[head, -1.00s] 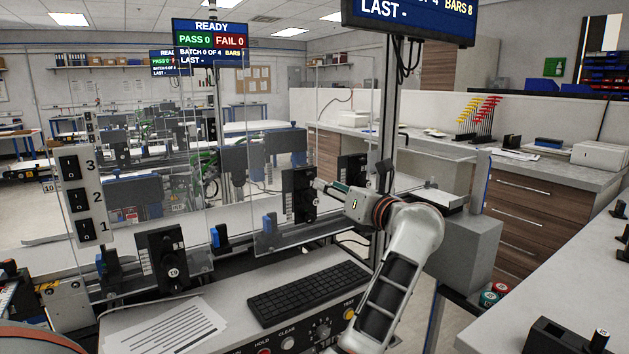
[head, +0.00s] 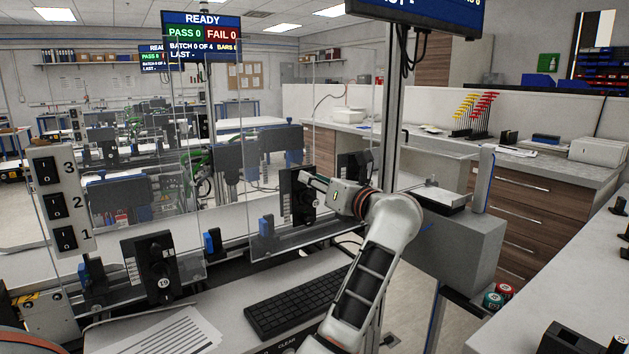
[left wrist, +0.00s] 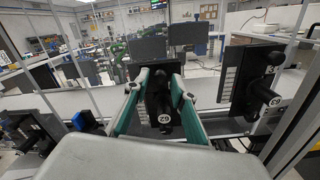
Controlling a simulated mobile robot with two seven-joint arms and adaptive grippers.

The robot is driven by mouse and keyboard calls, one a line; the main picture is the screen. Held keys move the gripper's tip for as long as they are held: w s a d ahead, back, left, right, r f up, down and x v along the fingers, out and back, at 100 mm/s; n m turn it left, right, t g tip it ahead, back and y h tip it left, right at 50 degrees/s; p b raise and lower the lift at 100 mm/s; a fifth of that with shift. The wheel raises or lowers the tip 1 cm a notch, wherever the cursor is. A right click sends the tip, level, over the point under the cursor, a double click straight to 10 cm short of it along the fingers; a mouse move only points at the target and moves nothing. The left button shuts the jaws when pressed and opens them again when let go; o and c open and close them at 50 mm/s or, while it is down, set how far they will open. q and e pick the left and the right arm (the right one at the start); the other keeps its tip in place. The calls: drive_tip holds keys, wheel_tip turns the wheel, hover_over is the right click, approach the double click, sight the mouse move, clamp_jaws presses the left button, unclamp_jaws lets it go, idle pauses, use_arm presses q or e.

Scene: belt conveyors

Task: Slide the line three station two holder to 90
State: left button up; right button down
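Several black slide holders stand along the rail of the nearest line. The middle holder (head: 303,199) is beside my left gripper (head: 313,182). In the left wrist view that holder (left wrist: 159,97) stands upright between the two green-padded fingers of my left gripper (left wrist: 160,76), with a round numbered knob end facing me. The fingers look spread on both sides of it; firm contact cannot be made out. Another numbered holder (left wrist: 257,87) is to the right. In the head view a holder (head: 152,268) stands further left and one (head: 354,173) further right. My right gripper is not in view.
Clear guard panels (head: 180,215) stand around the holders. A switch box (head: 55,200) numbered 1 to 3 is at the left. A keyboard (head: 297,302) and a paper sheet (head: 160,340) lie in front. A post (head: 392,110) and grey box (head: 452,240) are right of my gripper.

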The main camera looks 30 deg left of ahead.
use_arm(q)
clamp_jaws()
drive_tip(key=shift+f, duration=0.95)
drive_tip(key=shift+r, duration=0.15)
drive_tip(key=shift+o, duration=2.2)
unclamp_jaws()
wheel_tip(320, 180, up, 10)
drive_tip(key=shift+r, duration=0.1)
